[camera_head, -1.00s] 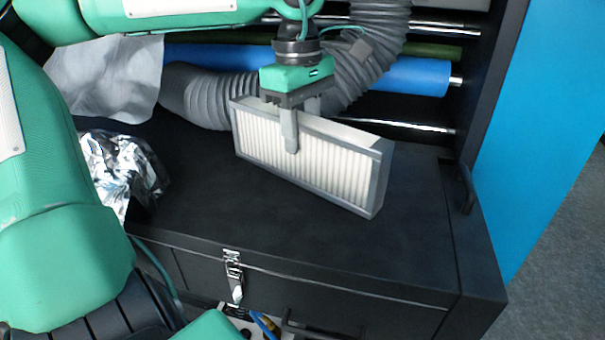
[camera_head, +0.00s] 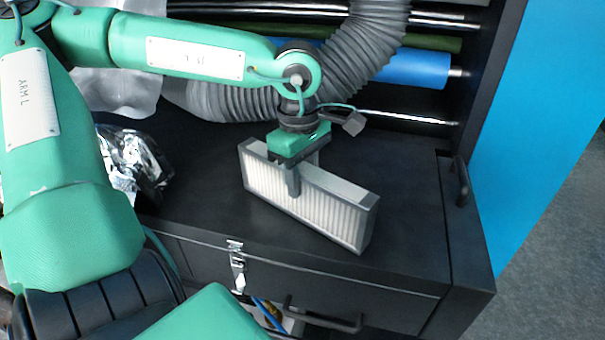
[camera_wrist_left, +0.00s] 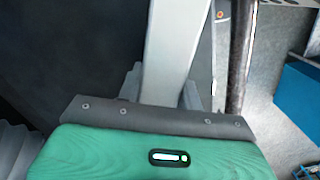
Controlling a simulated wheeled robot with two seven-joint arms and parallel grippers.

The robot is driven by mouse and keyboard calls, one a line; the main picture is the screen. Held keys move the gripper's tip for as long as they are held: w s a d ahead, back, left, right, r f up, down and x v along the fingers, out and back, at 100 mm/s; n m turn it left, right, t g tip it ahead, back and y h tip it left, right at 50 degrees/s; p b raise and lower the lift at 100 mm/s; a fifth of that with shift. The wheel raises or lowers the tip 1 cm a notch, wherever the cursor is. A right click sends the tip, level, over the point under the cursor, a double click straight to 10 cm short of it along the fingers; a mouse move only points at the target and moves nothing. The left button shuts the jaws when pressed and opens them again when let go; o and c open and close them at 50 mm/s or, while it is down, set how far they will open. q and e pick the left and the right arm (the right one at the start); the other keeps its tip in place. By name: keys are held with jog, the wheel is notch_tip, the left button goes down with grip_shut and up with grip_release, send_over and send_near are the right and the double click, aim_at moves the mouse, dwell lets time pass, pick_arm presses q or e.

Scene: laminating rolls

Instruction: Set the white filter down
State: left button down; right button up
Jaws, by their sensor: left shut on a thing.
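The white filter (camera_head: 325,212) is a pleated panel in a grey frame. In the head view it stands on its long edge at the black cabinet top (camera_head: 205,215), near the front edge. I cannot tell whether its lower edge touches the top. My left gripper (camera_head: 293,185) comes from above and is shut on the filter's upper edge, left of its middle. In the left wrist view the filter's grey frame (camera_wrist_left: 172,55) runs up from between the jaws. My right gripper is not in view.
Crumpled foil (camera_head: 135,160) lies at the left of the cabinet top. A grey corrugated hose (camera_head: 345,60) and a blue roll (camera_head: 410,69) are behind the filter. A latch (camera_head: 238,272) and handle (camera_head: 325,317) are on the front. Clear top lies right of the filter.

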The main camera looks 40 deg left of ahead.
pick_arm(q)
jog(key=shift+f, duration=0.15)
jog(key=c, duration=0.9)
grip_release()
jog(key=shift+r, duration=0.45)
jog(key=r+b, duration=0.1)
jog(key=r, duration=0.2)
jog(key=r+b, duration=0.1)
jog(key=r, duration=0.3)
jog(key=r+b, duration=0.1)
jog(key=r, duration=0.2)
jog(key=shift+a+r, duration=0.25)
jog(key=shift+r, duration=0.5)
